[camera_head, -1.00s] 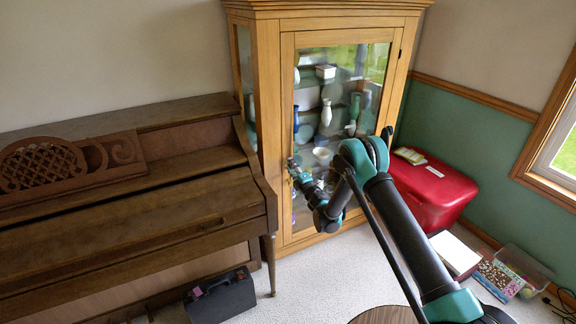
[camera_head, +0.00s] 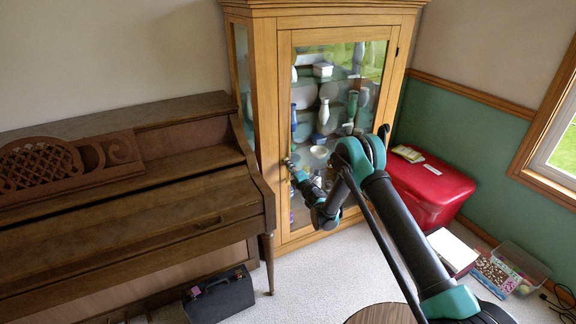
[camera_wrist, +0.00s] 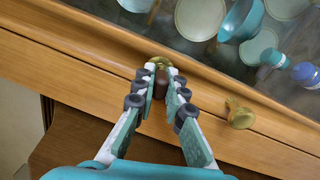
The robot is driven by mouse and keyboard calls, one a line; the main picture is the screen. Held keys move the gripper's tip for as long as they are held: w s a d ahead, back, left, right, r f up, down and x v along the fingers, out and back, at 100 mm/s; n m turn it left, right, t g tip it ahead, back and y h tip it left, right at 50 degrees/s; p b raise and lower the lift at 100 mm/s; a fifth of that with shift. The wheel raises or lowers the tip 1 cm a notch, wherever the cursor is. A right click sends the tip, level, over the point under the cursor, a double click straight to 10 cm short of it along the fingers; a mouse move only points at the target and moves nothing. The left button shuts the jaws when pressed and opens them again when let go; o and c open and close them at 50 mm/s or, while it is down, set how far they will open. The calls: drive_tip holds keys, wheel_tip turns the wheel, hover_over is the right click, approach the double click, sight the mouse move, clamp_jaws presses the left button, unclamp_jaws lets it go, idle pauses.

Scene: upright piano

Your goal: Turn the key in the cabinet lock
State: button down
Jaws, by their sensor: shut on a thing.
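The wooden cabinet (camera_head: 265,100) with a glass door stands at the middle of the head view. In the wrist view, a brass lock plate (camera_wrist: 161,63) sits on the door's wooden frame. A small dark brown key (camera_wrist: 161,84) stands out from it. My gripper (camera_wrist: 161,79) is shut on the key, with a fingertip on each side. The key's shaft and the keyhole are hidden. In the head view my gripper (camera_head: 291,166) reaches the left side of the door frame, too small there to show the key.
A round brass knob (camera_wrist: 239,114) is close to the right of my fingers. Dishes and vases (camera_head: 324,112) stand behind the glass. The piano (camera_head: 150,200) is to the left, a red chest (camera_head: 440,190) to the right. A black case (camera_head: 220,298) is on the floor.

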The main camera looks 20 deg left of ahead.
drive_tip(key=shift+n, duration=1.4)
drive_tip(key=shift+n, duration=0.9)
drive_tip(key=n, duration=0.3)
drive_tip(key=shift+n, duration=0.7)
drive_tip(key=n, duration=0.3)
